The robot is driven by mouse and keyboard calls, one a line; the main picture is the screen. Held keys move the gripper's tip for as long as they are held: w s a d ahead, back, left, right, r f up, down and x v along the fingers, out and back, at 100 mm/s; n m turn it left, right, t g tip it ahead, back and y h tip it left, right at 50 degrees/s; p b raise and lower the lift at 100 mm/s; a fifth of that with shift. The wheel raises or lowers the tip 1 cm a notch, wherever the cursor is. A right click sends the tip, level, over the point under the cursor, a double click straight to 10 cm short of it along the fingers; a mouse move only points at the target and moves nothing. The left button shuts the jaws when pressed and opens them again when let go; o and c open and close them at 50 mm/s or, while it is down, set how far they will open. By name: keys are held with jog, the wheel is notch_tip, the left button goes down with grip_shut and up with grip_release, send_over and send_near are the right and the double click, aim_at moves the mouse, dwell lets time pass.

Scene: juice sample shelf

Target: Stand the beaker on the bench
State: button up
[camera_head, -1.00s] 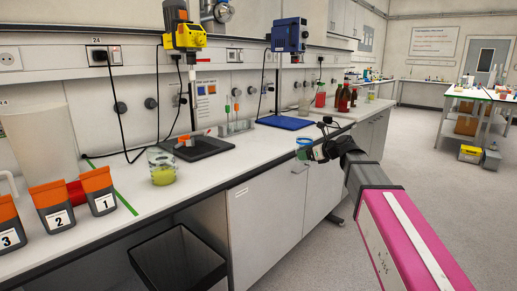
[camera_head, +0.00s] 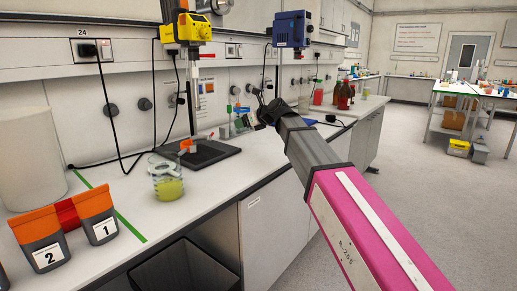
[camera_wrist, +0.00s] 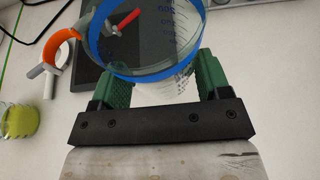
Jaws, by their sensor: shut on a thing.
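My gripper (camera_wrist: 160,82) is shut on a clear beaker (camera_wrist: 150,74) with a blue rim and printed marks. The wrist view looks down on it between the green finger pads. In the head view my gripper (camera_head: 256,112) is at the far end of my arm, over the bench (camera_head: 140,228), right of the dark plate; the beaker (camera_head: 239,122) shows only small there, partly hidden. The beaker's base is hidden, so I cannot tell whether it touches the bench.
A beaker of yellow-green liquid (camera_head: 167,186) stands on the bench, left of a dark plate (camera_head: 208,155) with an orange-and-grey item (camera_wrist: 62,52). Orange-topped containers (camera_head: 97,216) stand front left. A yellow stirrer (camera_head: 190,29) and blue stirrer (camera_head: 291,30) hang above.

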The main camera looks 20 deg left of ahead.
send_over(270, 151)
notch_tip(270, 151, down, 7)
jog(key=shift+r, duration=0.1)
jog(key=shift+f, duration=2.05)
jog(key=o, duration=1.3)
jog(key=shift+f, duration=0.1)
